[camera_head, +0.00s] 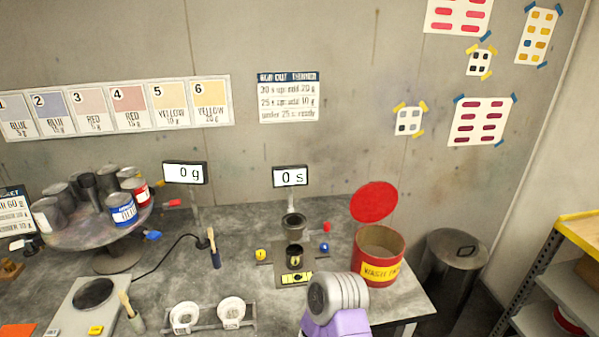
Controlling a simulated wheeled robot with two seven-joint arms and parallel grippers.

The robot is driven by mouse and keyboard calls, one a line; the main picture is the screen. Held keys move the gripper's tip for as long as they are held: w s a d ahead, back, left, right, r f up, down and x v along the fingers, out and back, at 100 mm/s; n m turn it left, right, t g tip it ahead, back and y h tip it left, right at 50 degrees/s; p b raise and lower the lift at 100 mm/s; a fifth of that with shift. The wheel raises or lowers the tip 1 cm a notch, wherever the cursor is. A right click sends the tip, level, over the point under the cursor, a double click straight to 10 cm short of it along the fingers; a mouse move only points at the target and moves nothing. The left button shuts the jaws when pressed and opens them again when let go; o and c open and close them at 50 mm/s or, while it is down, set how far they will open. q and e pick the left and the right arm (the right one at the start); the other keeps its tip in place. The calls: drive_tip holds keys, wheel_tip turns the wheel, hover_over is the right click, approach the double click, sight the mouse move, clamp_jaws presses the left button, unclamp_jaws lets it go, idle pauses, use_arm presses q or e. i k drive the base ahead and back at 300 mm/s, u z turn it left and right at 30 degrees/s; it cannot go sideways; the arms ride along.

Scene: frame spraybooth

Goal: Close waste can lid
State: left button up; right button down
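The waste can (379,268) is a red round can with a yellow label, standing near the right end of the bench. Its red lid (374,202) is raised, standing above the back-left of the rim, so the can's tan interior shows. The can seems empty as far as I can see into it.
A dark lidded bin (452,270) stands right of the bench. A small press-like stand (294,255) is left of the can.

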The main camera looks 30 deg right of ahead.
sight(376, 201)
drive_tip(key=u, duration=2.65)
drive_tip(key=k, duration=2.75)
drive_tip(key=z, duration=1.05)
